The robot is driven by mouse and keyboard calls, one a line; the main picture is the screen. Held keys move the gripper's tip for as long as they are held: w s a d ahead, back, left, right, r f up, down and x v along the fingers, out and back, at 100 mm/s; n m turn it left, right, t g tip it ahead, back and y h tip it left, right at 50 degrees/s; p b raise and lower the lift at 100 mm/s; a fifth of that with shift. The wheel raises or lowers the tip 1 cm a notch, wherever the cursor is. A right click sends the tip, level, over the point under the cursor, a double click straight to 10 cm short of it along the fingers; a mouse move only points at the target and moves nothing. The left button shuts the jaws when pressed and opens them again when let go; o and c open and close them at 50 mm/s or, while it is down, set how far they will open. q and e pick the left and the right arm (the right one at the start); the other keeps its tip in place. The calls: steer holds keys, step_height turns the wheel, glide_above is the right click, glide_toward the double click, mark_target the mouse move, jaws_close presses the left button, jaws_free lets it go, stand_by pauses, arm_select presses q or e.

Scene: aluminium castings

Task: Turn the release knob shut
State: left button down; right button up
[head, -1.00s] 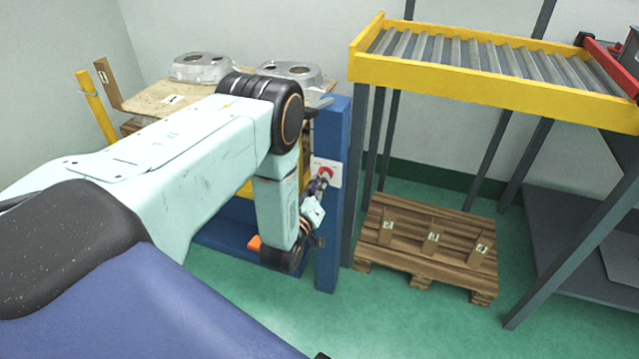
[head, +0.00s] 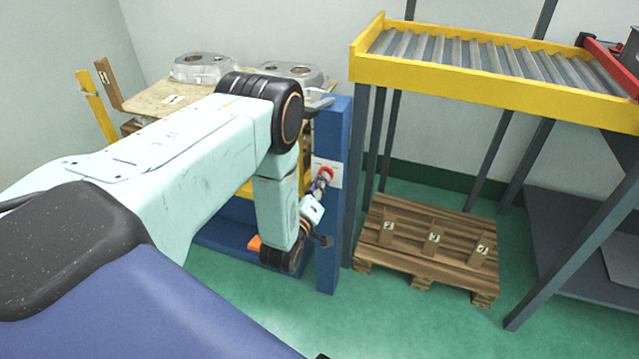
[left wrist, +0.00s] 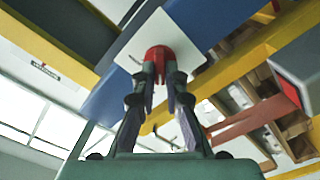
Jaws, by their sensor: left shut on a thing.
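The release knob is a red round knob (head: 326,173) on a white plate (head: 331,181) fixed to a blue post (head: 329,240). In the left wrist view the red knob (left wrist: 158,55) sits between the fingertips, in front of the white plate (left wrist: 140,48). My left gripper (head: 322,182) is shut on the knob, its fingers touching it from both sides; it also shows in the left wrist view (left wrist: 160,72). Part of the knob is hidden by the fingers. My right gripper is not in view.
Aluminium castings (head: 203,67) lie on a wooden board (head: 150,103) behind my left arm. A yellow roller conveyor (head: 480,82) stands at the right. A wooden pallet (head: 400,255) with several numbered blocks lies on the green floor below it.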

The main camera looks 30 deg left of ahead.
arm_select(q)
steer(key=c, duration=1.4)
jaws_free()
steer(key=shift+s, duration=0.15)
steer(key=v, duration=1.1)
steer(key=shift+s+d, duration=0.25)
steer(key=shift+s, duration=0.1)
